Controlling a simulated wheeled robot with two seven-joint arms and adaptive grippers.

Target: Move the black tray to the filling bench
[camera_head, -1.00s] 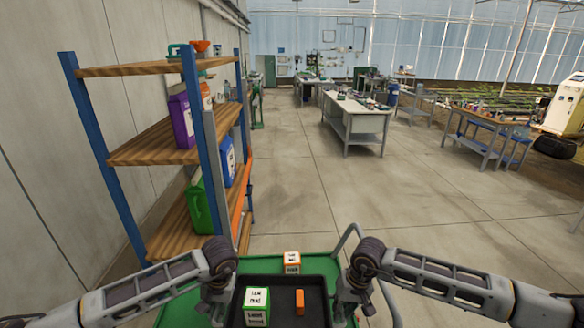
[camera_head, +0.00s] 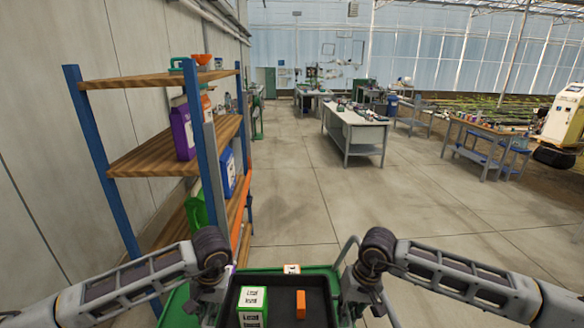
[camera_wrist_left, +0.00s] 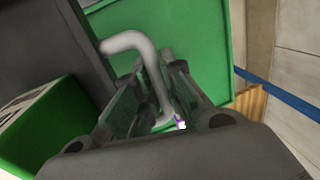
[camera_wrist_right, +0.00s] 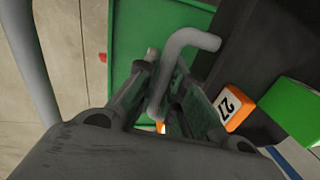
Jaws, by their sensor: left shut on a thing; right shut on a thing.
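The black tray (camera_head: 283,306) is in front of me at the bottom of the head view, between my two grippers. It carries a green and white labelled box (camera_head: 252,300) and a small orange block (camera_head: 300,304). My left gripper (camera_head: 212,308) is shut on the tray's left handle; the pale bent handle (camera_wrist_left: 130,42) shows between its fingers in the left wrist view. My right gripper (camera_head: 358,306) is shut on the right handle (camera_wrist_right: 187,42), seen in the right wrist view. The tray's underside and near edge are hidden.
A green cart (camera_head: 320,277) lies beneath the tray, with an orange and white box (camera_head: 291,268) partly hidden behind the tray's far edge. A shelf rack (camera_head: 165,150) stands close on the left. Benches (camera_head: 356,119) stand farther off; open floor (camera_head: 370,200) lies ahead and right.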

